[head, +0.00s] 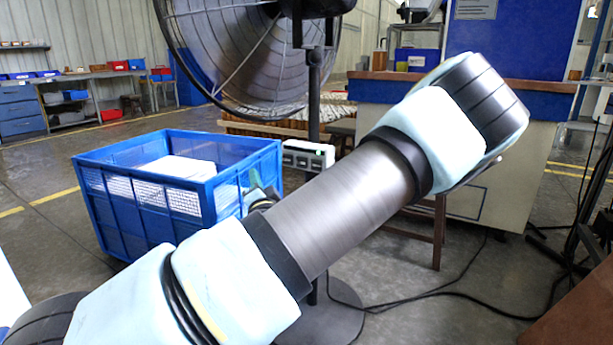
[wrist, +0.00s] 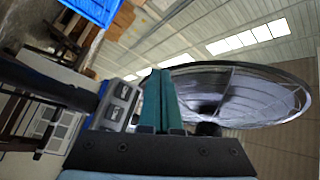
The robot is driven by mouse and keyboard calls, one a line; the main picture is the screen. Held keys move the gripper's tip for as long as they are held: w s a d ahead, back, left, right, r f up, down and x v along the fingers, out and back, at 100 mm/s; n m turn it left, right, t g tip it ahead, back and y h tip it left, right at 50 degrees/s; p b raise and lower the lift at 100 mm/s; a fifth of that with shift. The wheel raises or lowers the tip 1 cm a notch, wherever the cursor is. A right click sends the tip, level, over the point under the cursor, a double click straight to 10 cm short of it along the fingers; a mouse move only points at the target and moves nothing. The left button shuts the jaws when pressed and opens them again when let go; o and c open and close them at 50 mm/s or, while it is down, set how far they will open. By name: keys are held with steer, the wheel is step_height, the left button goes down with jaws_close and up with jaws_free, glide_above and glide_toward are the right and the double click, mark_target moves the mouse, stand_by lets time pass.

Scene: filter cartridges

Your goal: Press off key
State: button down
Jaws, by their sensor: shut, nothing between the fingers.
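A control box (head: 308,157) with a row of keys is fixed on the pole of a large fan (head: 245,55) in the head view. In the wrist view the box (wrist: 117,104) lies just left of my fingers, with dark keys on its light face. I cannot read which key is off. My gripper (wrist: 160,78) has teal fingers, shut and empty, pointing up the picture beside the box. I see no clear contact with a key. In the head view my gripper (head: 254,184) is mostly hidden behind my arm, below and left of the box.
A blue crate (head: 125,215) with white contents stands left of the pole. The fan's wire cage (wrist: 240,95) is close to the right of my fingers. The fan's round base (head: 340,315) and cables lie on the floor. A wooden stool is behind my arm.

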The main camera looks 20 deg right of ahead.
mark_target(285, 164)
steer(key=shift+s+d+r+m+h, duration=0.1)
steer(key=shift+s+d+m+h, duration=0.05)
steer(key=shift+d, duration=0.25)
steer(key=shift+s+d+r+m+h, duration=0.1)
steer(key=shift+s+d+m+h, duration=0.05)
steer(key=shift+d, duration=0.25)
steer(key=w+d, duration=0.6)
steer(key=shift+d, duration=0.15)
steer(key=shift+d, duration=0.1)
stand_by(1.9)
steer(key=shift+w+d, duration=0.25)
steer(key=shift+w, duration=0.05)
steer(key=shift+w+d, duration=0.25)
stand_by(0.8)
steer(key=shift+s+a, duration=0.55)
